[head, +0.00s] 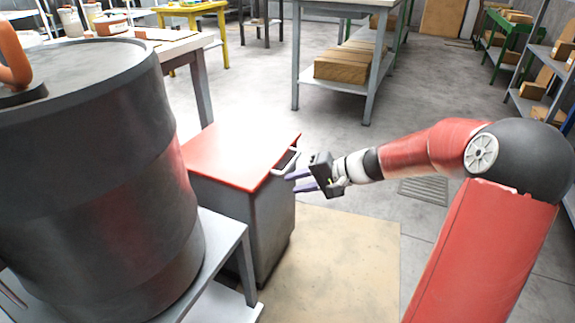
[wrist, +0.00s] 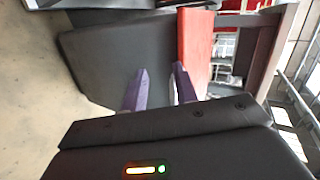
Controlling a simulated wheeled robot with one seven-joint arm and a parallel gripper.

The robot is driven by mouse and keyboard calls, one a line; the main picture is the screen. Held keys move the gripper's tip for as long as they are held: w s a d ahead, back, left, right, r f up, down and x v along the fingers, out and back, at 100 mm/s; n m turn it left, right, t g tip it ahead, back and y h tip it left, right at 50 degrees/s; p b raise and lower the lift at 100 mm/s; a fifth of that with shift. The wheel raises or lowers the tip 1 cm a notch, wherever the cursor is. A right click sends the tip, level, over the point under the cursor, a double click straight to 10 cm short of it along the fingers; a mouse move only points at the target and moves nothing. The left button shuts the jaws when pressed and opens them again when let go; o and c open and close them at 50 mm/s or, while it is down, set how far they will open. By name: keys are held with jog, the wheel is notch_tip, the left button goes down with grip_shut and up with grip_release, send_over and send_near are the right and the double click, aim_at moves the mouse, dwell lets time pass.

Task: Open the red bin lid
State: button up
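The red bin lid (head: 240,148) lies flat and closed on top of a dark grey bin (head: 262,232) in the head view. A light-coloured handle (head: 287,161) sticks out from the lid's right edge. My gripper (head: 300,181) is just right of the handle, with its purple fingers apart and pointing left at the bin. In the wrist view the fingers (wrist: 160,85) are open with nothing seen between them. The lid (wrist: 195,50) shows there as a red strip beside the grey bin wall (wrist: 115,60). I cannot tell whether a finger touches the handle.
A large dark drum (head: 95,180) stands on a grey metal table (head: 225,235) at the left, close to the bin. A tan mat (head: 340,260) covers the floor by the bin. Behind are a workbench (head: 350,60) with a wooden box on its shelf and open grey floor.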

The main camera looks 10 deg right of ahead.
aim_at(291, 163)
jog(key=w+d+m+t+y, duration=0.2)
jog(key=w+d+t, duration=0.2)
jog(key=w+d, duration=0.1)
jog(key=b+x, duration=0.1)
jog(key=x, duration=0.5)
jog(key=shift+w+a, duration=0.2)
jog(key=shift+a, duration=0.15)
grip_shut()
